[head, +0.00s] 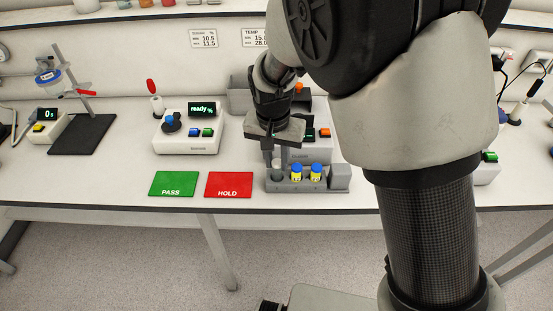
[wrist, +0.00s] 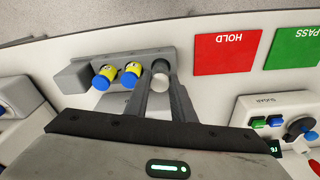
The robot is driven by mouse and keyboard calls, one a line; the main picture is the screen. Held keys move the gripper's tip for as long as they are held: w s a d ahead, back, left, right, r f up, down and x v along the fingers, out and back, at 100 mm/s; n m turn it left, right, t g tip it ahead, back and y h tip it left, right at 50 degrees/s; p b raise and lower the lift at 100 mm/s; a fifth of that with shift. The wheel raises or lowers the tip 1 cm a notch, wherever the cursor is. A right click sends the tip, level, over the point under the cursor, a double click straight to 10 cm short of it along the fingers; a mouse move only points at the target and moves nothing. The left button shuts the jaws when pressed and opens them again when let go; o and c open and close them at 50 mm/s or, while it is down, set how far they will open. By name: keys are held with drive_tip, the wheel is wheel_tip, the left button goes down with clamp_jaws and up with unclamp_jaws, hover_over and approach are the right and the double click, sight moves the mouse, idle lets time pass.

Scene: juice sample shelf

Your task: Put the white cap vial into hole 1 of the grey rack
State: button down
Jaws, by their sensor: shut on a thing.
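My gripper (head: 276,160) points down over the left end of the grey rack (head: 290,187) in the head view. In the wrist view my gripper (wrist: 160,82) is shut on the white cap vial (wrist: 160,68), whose pale round cap shows between the fingertips. The vial is at the rack's end hole, beside the two blue-capped vials; I cannot tell how deep it sits. The rack (wrist: 118,58) also shows in the wrist view. The fingers hide part of the vial.
Two yellow vials with blue caps (head: 297,173) (head: 316,173) stand in the rack. A grey block (head: 340,177) is at its right end. The red HOLD mat (head: 229,185) and green PASS mat (head: 174,183) lie left. A device reading "ready" (head: 188,132) stands behind them.

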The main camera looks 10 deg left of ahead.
drive_tip(key=shift+f+b, duration=0.45)
drive_tip(key=shift+f, duration=0.25)
drive_tip(key=c, duration=1.4)
unclamp_jaws()
drive_tip(key=shift+c, duration=0.2)
drive_tip(key=shift+r, duration=0.15)
wheel_tip(320, 180, up, 16)
drive_tip(key=s+r+p, duration=0.1)
drive_tip(key=s, duration=0.2)
drive_tip(key=s+d+r+t+y+p, duration=0.1)
drive_tip(key=s+d+r, duration=0.1)
drive_tip(key=d+r, duration=0.35)
drive_tip(key=s+d+r+p, duration=0.1)
drive_tip(key=d+r, duration=0.1)
drive_tip(key=d, duration=0.7)
drive_tip(key=s+d+r+t+h+p, duration=0.1)
drive_tip(key=s+d+t+p, duration=0.1)
drive_tip(key=s+d, duration=0.9)
drive_tip(key=shift+d+r+t, duration=0.15)
drive_tip(key=shift+d+t, duration=0.25)
drive_tip(key=shift+d, duration=0.45)
